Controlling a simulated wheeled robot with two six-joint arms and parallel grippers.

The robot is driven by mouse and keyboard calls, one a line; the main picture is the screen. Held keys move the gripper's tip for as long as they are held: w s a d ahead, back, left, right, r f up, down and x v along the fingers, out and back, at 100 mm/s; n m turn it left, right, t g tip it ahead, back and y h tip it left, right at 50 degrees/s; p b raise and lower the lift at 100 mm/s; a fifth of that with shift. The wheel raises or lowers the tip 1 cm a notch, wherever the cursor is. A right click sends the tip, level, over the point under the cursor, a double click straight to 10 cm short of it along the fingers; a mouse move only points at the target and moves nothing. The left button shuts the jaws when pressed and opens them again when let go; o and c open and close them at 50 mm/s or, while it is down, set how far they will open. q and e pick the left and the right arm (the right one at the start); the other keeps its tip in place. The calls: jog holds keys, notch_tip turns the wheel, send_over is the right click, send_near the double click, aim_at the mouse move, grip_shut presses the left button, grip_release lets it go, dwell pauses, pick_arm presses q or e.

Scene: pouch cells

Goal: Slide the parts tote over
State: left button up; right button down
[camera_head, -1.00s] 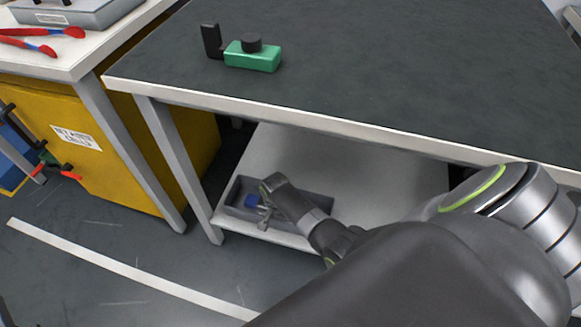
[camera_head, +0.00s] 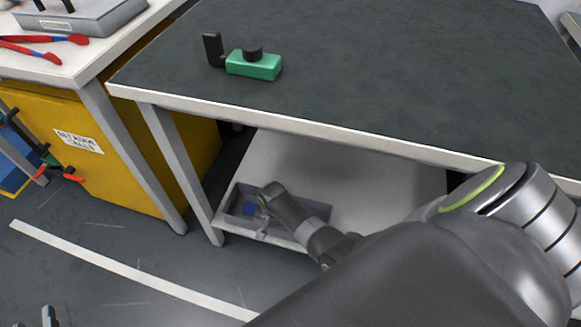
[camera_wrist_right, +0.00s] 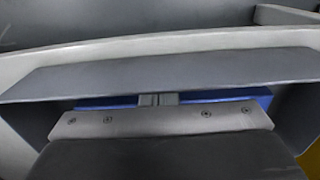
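The grey parts tote (camera_head: 230,203) sits on the lower shelf under the dark-topped table, near the left leg. A blue part (camera_head: 249,208) lies inside it. My right gripper (camera_head: 262,228) reaches down at the tote's near side, and its arm hides the tote's right part. In the right wrist view, its fingers (camera_wrist_right: 154,99) are side by side with hardly a gap, in front of a grey wall (camera_wrist_right: 160,76), with blue showing on both sides. Whether they touch the tote is unclear. Two grey tips, seemingly my left gripper (camera_head: 48,315), show at the bottom left.
A green block (camera_head: 252,66) with a black knob and a black upright piece stands on the tabletop (camera_head: 380,80). The shelf (camera_head: 370,185) right of the tote looks bare. A yellow cabinet (camera_head: 130,165) and a bench with red-and-blue pliers (camera_head: 40,48) are at left.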

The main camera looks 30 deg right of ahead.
pick_arm(q)
jog(key=shift+f, duration=0.1)
